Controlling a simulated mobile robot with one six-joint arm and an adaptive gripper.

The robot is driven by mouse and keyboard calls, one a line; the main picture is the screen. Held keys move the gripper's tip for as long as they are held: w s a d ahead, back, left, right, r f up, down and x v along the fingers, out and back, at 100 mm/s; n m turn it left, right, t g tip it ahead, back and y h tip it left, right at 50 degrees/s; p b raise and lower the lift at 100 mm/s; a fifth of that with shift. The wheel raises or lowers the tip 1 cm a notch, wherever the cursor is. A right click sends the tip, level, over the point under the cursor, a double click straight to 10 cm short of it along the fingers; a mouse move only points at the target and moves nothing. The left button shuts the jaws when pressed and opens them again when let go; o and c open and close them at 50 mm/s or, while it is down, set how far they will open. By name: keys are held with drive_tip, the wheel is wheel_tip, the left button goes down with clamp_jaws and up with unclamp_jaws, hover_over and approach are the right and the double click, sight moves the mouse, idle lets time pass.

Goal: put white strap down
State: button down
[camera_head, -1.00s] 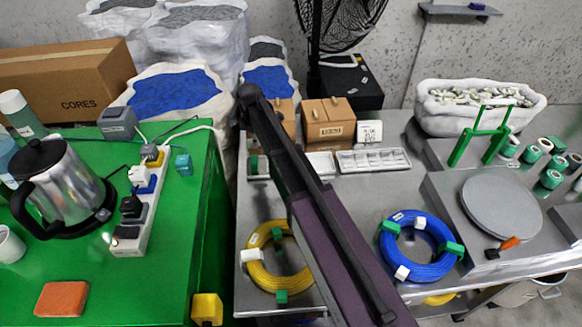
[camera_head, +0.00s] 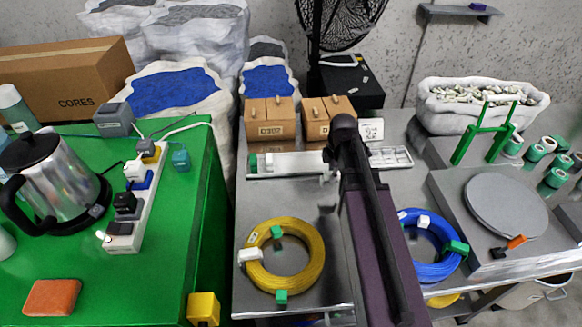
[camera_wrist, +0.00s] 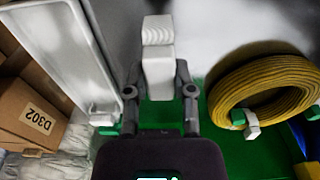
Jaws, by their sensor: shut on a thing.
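My gripper (camera_wrist: 160,95) is shut on a white strap (camera_wrist: 157,60), which sticks out beyond the fingers in the wrist view. In the head view my arm covers most of the gripper; a small pale part shows left of the arm, over the grey table (camera_head: 338,262). The yellow cable coil (camera_head: 312,262) lies on this table, with a white strap and green straps around it. It also shows at the right in the wrist view (camera_wrist: 265,82), apart from the held strap. The blue cable coil (camera_head: 437,268) lies partly behind my arm, with white and green straps.
A narrow white tray (camera_head: 290,164) lies behind the yellow coil, with a green piece at its left end. Brown boxes (camera_head: 270,122) stand behind it. The green table (camera_head: 180,235) with a kettle (camera_head: 58,180) is at left. A grey turntable (camera_head: 507,207) is at right.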

drive_tip(key=shift+s+d, duration=0.4)
drive_tip(key=shift+s, duration=0.05)
drive_tip(key=w, duration=0.4)
drive_tip(key=w+a+f+b, duration=0.1)
drive_tip(key=w, duration=0.4)
drive_tip(key=w+a, duration=0.1)
drive_tip(key=w, duration=0.4)
drive_tip(key=shift+w+a+f, duration=0.2)
drive_tip(key=shift+w+f, duration=0.05)
drive_tip(key=shift+w, duration=0.15)
drive_tip(key=shift+w+a, duration=0.1)
drive_tip(key=shift+w, duration=0.15)
drive_tip(key=shift+w+f+b, duration=0.3)
drive_tip(key=shift+f+b, duration=0.3)
drive_tip(key=shift+b, duration=0.2)
drive_tip(key=shift+f+b, duration=1.25)
drive_tip(key=shift+f, duration=0.15)
